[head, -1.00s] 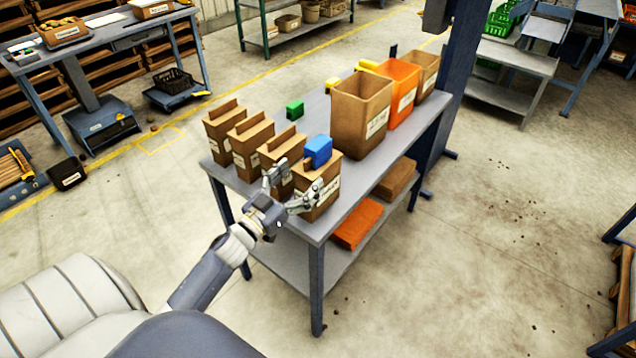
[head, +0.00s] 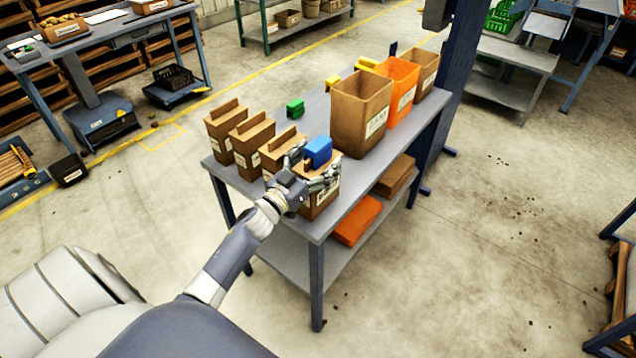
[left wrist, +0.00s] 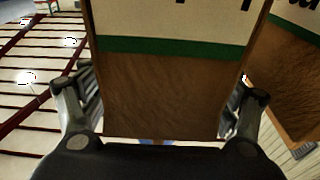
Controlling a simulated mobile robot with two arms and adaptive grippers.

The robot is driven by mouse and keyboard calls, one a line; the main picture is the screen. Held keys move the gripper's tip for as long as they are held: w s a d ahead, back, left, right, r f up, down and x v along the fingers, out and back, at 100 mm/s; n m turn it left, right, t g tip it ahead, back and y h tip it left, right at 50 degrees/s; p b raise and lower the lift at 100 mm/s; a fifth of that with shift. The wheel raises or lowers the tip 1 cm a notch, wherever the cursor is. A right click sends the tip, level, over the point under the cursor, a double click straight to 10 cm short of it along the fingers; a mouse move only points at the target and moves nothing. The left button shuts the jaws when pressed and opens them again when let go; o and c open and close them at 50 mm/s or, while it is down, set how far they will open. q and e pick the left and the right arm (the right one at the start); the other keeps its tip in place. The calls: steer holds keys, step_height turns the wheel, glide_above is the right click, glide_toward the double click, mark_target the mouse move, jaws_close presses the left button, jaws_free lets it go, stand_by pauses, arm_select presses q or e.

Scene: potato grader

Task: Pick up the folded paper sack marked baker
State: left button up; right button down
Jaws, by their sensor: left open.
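Several brown paper sacks with pale labels stand in a row on the grey table (head: 345,215); the labels are too small to read. My left gripper (head: 314,168) is open at the nearest sack (head: 316,207), with a finger on each side of it. In the left wrist view this sack (left wrist: 160,95) fills the space between the open fingers, with a green band and a cut-off pale label. I cannot tell whether it is marked baker or whether the fingers touch it. My right gripper is not in view.
A blue object (head: 318,151) is close beside the gripper. A neighbouring sack (left wrist: 285,85) stands close on the right in the wrist view. A large open brown box (head: 358,115) and an orange bin (head: 402,85) stand farther along. A green block (head: 295,108) lies behind the row.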

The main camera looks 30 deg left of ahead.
arm_select(q)
steer(key=c, duration=1.7)
steer(key=shift+w+r, duration=0.1)
steer(key=shift+r, duration=0.05)
jaws_close()
steer(key=shift+r, duration=0.15)
